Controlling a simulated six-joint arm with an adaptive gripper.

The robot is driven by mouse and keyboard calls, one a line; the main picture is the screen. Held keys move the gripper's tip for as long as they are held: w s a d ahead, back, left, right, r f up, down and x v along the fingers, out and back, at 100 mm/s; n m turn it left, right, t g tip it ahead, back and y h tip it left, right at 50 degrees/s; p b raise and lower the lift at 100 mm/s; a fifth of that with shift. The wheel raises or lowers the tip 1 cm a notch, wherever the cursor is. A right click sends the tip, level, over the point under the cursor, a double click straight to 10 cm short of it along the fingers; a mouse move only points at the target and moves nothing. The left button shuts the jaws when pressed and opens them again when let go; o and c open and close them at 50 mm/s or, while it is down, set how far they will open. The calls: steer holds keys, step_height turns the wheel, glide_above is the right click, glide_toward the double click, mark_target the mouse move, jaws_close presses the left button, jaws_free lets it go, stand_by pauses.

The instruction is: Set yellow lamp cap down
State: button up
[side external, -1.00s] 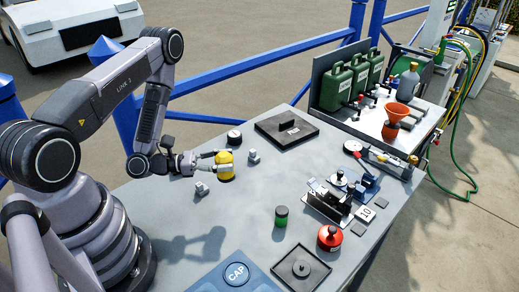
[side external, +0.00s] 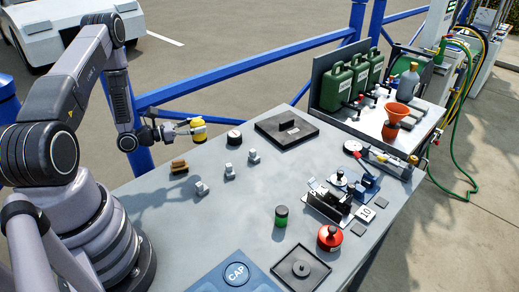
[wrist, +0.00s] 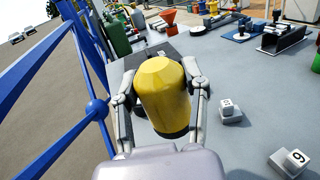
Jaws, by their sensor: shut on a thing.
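The yellow lamp cap (side external: 198,129) is held between the fingers of my gripper (side external: 190,130), raised above the far left edge of the grey table (side external: 260,205). In the wrist view the cap (wrist: 163,95) fills the space between the two fingers of my gripper (wrist: 160,97), which press on its sides. Its dark lower rim shows.
A green-black can (side external: 281,216) and a red pot (side external: 330,238) stand at right. Blue rails (side external: 250,70) run behind.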

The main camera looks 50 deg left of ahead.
steer(key=w+f, duration=0.1)
steer(key=f, duration=0.1)
steer(key=w+a+f, duration=0.1)
steer(key=w+f, duration=0.2)
steer(key=shift+a+f, duration=0.3)
steer(key=shift+a, duration=0.05)
steer(key=shift+w+f, duration=0.1)
steer(key=shift+f, duration=1.5)
steer(key=shift+f, duration=0.1)
steer(key=o, duration=1.2)
steer(key=shift+c, duration=0.2)
